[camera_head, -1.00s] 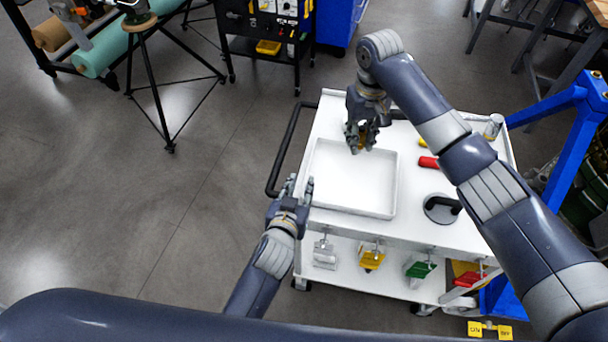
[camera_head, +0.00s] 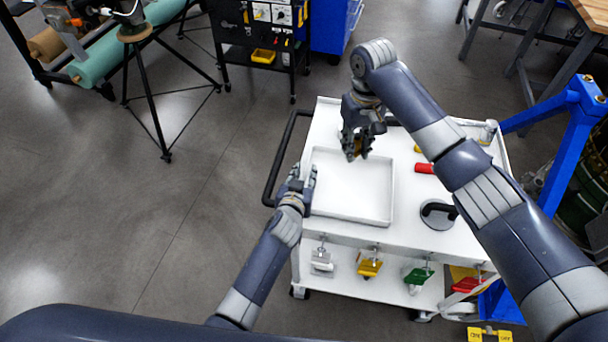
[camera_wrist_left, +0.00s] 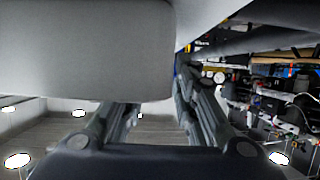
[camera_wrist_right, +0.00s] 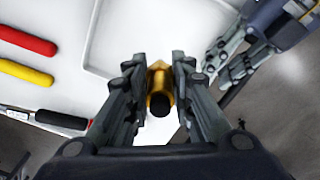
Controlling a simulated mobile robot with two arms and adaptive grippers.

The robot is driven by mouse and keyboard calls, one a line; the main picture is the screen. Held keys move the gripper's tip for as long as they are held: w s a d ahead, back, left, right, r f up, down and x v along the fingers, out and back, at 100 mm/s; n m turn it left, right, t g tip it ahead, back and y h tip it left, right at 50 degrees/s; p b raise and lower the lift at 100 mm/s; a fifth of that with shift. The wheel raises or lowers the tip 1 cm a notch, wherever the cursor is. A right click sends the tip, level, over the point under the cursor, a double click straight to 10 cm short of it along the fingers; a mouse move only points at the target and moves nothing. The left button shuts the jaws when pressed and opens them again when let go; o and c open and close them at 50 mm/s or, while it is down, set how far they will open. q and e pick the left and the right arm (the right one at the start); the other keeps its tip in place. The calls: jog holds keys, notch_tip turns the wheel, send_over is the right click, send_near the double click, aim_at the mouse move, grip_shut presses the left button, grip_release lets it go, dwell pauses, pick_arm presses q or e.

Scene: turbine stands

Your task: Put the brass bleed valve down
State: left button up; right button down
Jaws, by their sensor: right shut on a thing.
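The brass bleed valve (camera_wrist_right: 160,82) is a small gold fitting with a dark end. It is held between the fingers of my right gripper (camera_wrist_right: 158,95), which is shut on it. In the head view my right gripper (camera_head: 356,155) is over the back part of the white tray (camera_head: 350,218) on the cart, with a little of the valve showing. The tray looks empty. My left gripper (camera_head: 302,178) is at the tray's left edge with its fingers apart and nothing visible between them. In the left wrist view the fingers (camera_wrist_left: 150,115) are also apart.
The white cart (camera_head: 325,120) also carries a red-handled tool (camera_head: 425,168), a black-handled suction cup (camera_head: 437,214) and a can (camera_head: 488,130). Several coloured clamps, one yellow (camera_head: 369,266), hang along its front. A blue frame (camera_head: 560,110) stands at the right.

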pick_arm(q)
grip_shut()
pick_arm(e)
jog(key=shift+s, duration=0.1)
jog(key=s+f+n, duration=0.2)
jog(key=s+n, duration=0.1)
jog(key=n, duration=0.3)
send_near(346, 195)
jog(key=shift+f, duration=2.25)
